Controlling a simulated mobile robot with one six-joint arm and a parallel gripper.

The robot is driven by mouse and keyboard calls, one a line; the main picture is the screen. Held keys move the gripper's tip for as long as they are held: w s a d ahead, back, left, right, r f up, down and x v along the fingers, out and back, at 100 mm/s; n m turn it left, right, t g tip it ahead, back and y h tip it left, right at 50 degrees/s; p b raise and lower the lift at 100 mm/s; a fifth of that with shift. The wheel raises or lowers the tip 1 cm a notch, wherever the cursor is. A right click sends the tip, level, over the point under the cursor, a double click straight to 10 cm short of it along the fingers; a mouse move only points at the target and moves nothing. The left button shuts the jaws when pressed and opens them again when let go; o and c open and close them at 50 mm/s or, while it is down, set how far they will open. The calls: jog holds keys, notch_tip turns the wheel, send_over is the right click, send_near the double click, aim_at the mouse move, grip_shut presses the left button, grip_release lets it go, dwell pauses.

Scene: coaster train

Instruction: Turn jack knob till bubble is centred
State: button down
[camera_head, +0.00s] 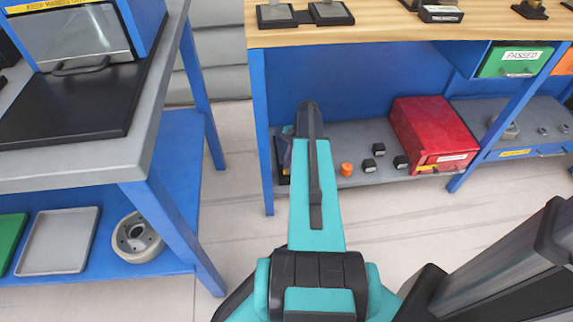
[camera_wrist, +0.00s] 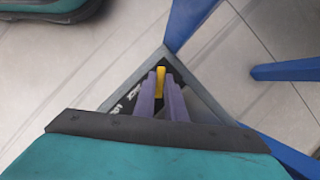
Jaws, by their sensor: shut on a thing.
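In the wrist view, my gripper (camera_wrist: 163,82) has its two purple fingers closed around a narrow yellow piece (camera_wrist: 160,70). I cannot tell from its visible part whether this is the jack knob. A black surface with white lettering (camera_wrist: 127,100) lies under the fingers at the corner of the grey shelf. In the head view, my arm covers most of this spot. Only a little purple of my gripper (camera_head: 286,152) shows at the left end of the lower shelf. I make out no level or bubble in either view.
The lower shelf (camera_head: 350,128) also holds an orange knob-like piece (camera_head: 346,169), several small black blocks and a red box (camera_head: 430,130). A blue bench leg (camera_head: 261,140) stands close left of my gripper. Another blue-framed bench (camera_head: 165,130) is at left, with open floor between.

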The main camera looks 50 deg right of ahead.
jog(key=m+p, duration=0.1)
jog(key=m+t+p, duration=0.1)
jog(key=m+p, duration=0.2)
jog(key=shift+s+d+r+m+t+h+p, duration=0.15)
jog(key=shift+s+r+m+t+h+p, duration=0.05)
jog(key=shift+r+m+t+h+p, duration=0.1)
jog(key=shift+f+m+t+h+p, duration=0.15)
jog(key=shift+m+t+p, duration=0.1)
jog(key=shift+m+p, duration=0.35)
jog(key=shift+f+m+t+h+p, duration=0.15)
jog(key=shift+m+t+p, duration=0.15)
jog(key=shift+m, duration=0.5)
jog(key=c, duration=1.8)
grip_release()
jog(key=p+v, duration=0.2)
jog(key=v, duration=1.1)
jog(key=shift+r, duration=0.4)
jog(key=shift+s, duration=0.25)
